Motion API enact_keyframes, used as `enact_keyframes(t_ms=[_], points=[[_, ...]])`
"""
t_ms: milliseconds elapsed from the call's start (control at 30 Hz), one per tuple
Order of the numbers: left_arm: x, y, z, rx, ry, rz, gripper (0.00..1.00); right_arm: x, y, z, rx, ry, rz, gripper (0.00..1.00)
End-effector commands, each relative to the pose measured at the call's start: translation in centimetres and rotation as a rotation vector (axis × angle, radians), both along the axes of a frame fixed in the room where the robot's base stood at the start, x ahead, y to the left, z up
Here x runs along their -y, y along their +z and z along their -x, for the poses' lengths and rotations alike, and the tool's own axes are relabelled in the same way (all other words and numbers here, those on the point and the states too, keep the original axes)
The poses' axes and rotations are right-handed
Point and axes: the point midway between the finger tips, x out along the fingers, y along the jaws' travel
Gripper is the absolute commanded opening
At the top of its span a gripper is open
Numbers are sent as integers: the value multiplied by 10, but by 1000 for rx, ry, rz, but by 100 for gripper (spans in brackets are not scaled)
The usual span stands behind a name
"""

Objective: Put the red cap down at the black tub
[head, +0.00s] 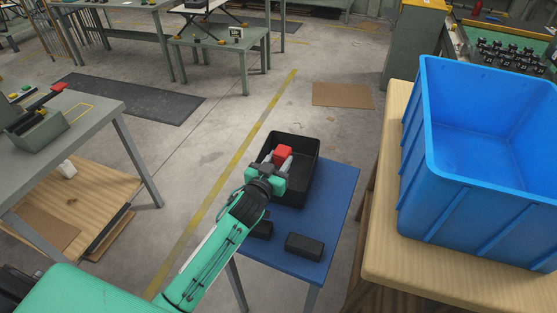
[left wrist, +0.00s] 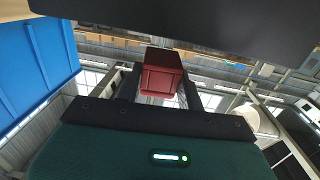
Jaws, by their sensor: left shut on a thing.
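The red cap (head: 283,153) is held between the fingers of my left gripper (head: 280,163). In the left wrist view the red cap (left wrist: 160,76) shows as a dark red block between the fingertips. The black tub (head: 308,168) stands on a small blue table. In the head view the gripper and cap overlap the tub's opening. I cannot tell whether the cap touches the tub's floor, and my gripper hides part of the tub. My right gripper is not in view.
Two black blocks, one in the open (head: 304,246) and one partly behind my arm (head: 262,230), lie on the blue table (head: 338,200). A large blue crate (head: 460,210) stands on a wooden table at the right. Bare blue surface lies right of the tub.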

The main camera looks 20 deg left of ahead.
Motion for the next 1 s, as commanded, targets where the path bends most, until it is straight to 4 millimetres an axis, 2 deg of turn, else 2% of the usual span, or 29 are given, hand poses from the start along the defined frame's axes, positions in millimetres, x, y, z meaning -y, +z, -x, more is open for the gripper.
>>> enact_keyframes(t_ms=[300, 333, 433, 767, 867, 1000], points=[[0, 0, 0, 0, 0, 0, 1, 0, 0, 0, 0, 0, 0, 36], [0, 0, 0, 0, 0, 0, 43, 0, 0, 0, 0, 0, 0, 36], [0, 0, 0, 0, 0, 0, 63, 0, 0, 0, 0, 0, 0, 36], [0, 0, 2, 0, 0, 0, 63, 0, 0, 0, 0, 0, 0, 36], [-1, 0, 9, 0, -1, 1, 63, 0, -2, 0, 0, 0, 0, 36], [-3, -1, 30, -1, -1, 1, 63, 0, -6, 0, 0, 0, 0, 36]])
